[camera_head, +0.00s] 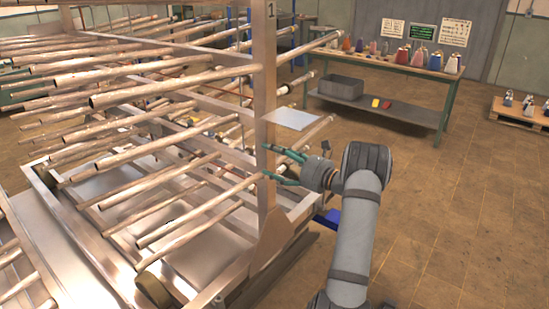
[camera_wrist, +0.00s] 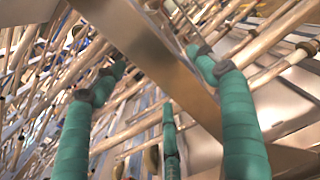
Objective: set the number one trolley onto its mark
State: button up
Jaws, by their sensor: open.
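The number one trolley (camera_head: 264,110) is a large metal rack with several rows of long tubes. Its upright post carries a "1" near the top. It fills the left half of the head view. My gripper (camera_head: 268,162) is open at the lower part of this post, with its green fingers reaching to either side of it. In the wrist view the post (camera_wrist: 160,55) runs diagonally between the spread green fingers (camera_wrist: 160,65). I cannot tell whether they touch it. No floor mark for the trolley is visible; the rack hides much of the floor.
A workbench (camera_head: 400,67) with several coloured cones stands at the back, with a grey bin (camera_head: 341,88) on its lower shelf. A pallet (camera_head: 520,113) with more items is at the far right. The tiled floor (camera_head: 460,210) on the right is clear.

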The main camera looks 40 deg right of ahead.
jog(key=v, duration=1.2)
dwell(0.3)
